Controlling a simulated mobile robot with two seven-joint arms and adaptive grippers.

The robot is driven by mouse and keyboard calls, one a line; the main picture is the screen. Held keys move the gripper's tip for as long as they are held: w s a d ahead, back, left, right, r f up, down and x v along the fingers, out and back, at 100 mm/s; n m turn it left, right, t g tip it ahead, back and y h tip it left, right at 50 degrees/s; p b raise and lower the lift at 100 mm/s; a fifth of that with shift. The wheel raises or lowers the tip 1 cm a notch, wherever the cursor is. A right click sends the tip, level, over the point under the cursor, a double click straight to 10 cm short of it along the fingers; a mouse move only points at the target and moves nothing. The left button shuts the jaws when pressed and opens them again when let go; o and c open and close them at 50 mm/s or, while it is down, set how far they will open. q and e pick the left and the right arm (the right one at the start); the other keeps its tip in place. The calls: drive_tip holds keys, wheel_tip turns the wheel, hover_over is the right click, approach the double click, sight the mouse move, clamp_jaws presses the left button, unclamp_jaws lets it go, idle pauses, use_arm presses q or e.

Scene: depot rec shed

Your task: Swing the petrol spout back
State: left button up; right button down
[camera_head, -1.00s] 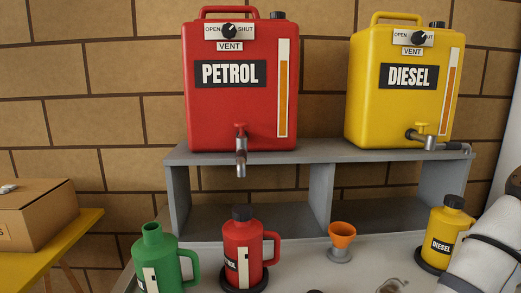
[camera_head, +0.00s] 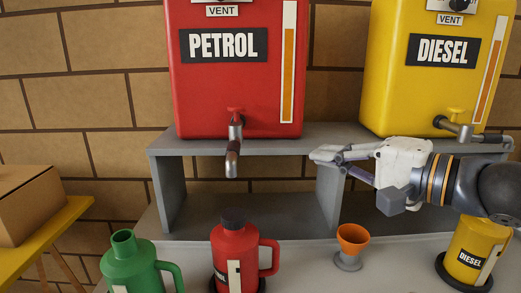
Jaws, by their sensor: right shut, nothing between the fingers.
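My right gripper (camera_head: 320,155) reaches in from the right, in front of the shelf between the two tanks. Its fingers point left towards the petrol spout, with a clear gap between them in the picture. It is shut and empty. My left gripper is not in view.
The yellow DIESEL tank (camera_head: 435,95) has its spout (camera_head: 465,131) turned right. Below the grey shelf (camera_head: 270,148) stand a green jug (camera_head: 140,268), a red petrol jug (camera_head: 233,255), an orange funnel (camera_head: 352,240) and a yellow diesel jug (camera_head: 473,250). A cardboard box (camera_head: 30,205) sits at left.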

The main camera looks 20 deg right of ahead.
sight(234, 155)
drive_tip(key=shift+w, duration=0.1)
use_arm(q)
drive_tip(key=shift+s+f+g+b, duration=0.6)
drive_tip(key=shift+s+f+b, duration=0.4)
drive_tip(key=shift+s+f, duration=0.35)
use_arm(e)
drive_tip(key=s+a+x, duration=0.1)
drive_tip(key=a+x, duration=0.1)
drive_tip(key=x, duration=1)
drive_tip(key=shift+a+f, duration=0.25)
drive_tip(key=shift+a, duration=0.2)
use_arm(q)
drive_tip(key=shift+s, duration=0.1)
use_arm(e)
drive_tip(key=shift+w+f, duration=0.1)
drive_tip(key=shift+w, duration=0.05)
